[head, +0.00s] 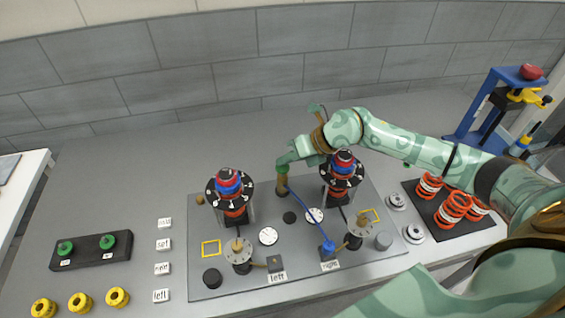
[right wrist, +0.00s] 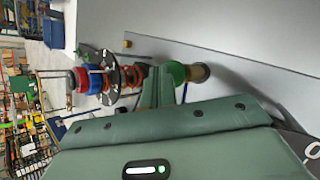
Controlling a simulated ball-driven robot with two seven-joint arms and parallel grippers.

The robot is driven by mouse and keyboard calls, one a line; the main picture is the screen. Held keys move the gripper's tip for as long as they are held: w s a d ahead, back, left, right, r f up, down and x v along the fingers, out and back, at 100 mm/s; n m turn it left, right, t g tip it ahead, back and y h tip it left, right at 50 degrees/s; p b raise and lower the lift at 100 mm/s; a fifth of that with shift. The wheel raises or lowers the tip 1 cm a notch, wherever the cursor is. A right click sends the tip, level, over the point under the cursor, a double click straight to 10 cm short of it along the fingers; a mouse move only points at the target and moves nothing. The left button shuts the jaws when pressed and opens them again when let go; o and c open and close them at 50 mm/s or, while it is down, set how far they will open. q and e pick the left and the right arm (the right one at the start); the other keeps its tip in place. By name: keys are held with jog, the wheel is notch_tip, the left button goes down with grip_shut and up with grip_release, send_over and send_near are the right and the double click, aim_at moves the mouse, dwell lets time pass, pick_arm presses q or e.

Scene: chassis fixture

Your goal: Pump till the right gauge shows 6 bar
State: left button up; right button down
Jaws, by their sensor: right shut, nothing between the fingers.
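The fixture plate (head: 225,281) carries two white round gauges: the right-hand one (head: 314,215) and the left-hand one (head: 267,236). Their needles are too small to read. A brown post with a green top, which looks like the pump (head: 281,187), stands at the plate's back. A blue hose (head: 304,207) runs from near it to a blue block (head: 327,247) by the "right" label (head: 330,266). My right gripper (head: 286,163) is shut and empty, at the green top. In the right wrist view the pump's green top (right wrist: 178,72) is just beyond the fingertips; contact is unclear. My left gripper is out of view.
Two strut towers, left (head: 230,190) and right (head: 343,172), rise from the plate; the right one stands close to my right gripper. A dark tray of red springs (head: 453,208) and a blue press (head: 488,105) are at right. The table behind the left tower is clear.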

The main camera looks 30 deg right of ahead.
aim_at(287, 167)
jog(key=shift+f, duration=0.65)
jog(key=shift+r, duration=0.1)
dwell(0.4)
jog(key=shift+r+p, duration=1.4)
jog(key=shift+r, duration=0.25)
jog(key=shift+r, duration=0.15)
notch_tip(287, 167, up, 5)
jog(key=p, duration=0.4)
